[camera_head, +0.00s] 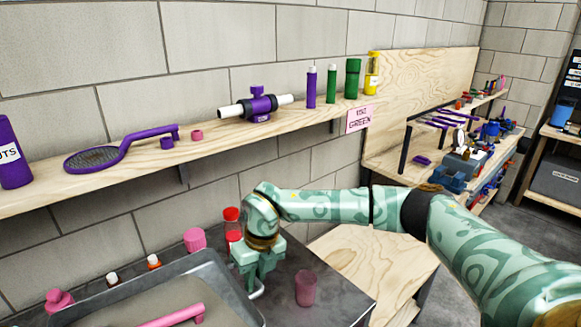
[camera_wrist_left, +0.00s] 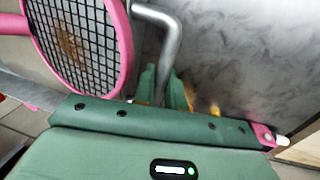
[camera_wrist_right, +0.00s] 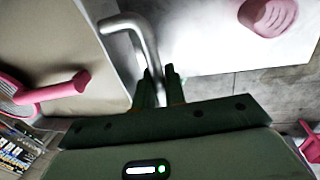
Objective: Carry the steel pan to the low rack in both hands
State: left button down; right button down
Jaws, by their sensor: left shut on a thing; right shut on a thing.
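The steel pan (camera_head: 150,272) is a grey, shallow, rectangular tray at the lower left of the head view, partly cut off. A pink-handled mesh tool (camera_head: 172,316) lies in it; its round mesh (camera_wrist_left: 80,45) fills the upper left of the left wrist view. My right gripper (camera_head: 258,283) is shut on the pan's bent steel handle at its right end, also seen in the right wrist view (camera_wrist_right: 140,35). My left gripper (camera_wrist_left: 163,85) is shut on the other handle (camera_wrist_left: 170,30) and is outside the head view. I cannot tell if the pan touches the table.
A dark table (camera_head: 335,292) bears a pink cup (camera_head: 306,287), a red-capped jar (camera_head: 232,222) and small bottles. A low plywood surface (camera_head: 380,250) stands to the right. A wall shelf (camera_head: 215,150) with purple and green items runs above. Floor shows far right.

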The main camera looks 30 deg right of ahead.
aim_at(375, 260)
jog(key=k+l, duration=0.15)
jog(key=l, duration=0.5)
jog(key=k+l+z, duration=0.1)
jog(key=l, duration=0.55)
jog(key=k+l, duration=0.1)
jog(key=l, duration=0.55)
jog(key=k+l, duration=0.15)
jog(key=l, duration=0.5)
jog(key=k+l+z, duration=0.1)
jog(key=l, duration=1.2)
jog(key=k+z, duration=0.05)
jog(key=k, duration=0.05)
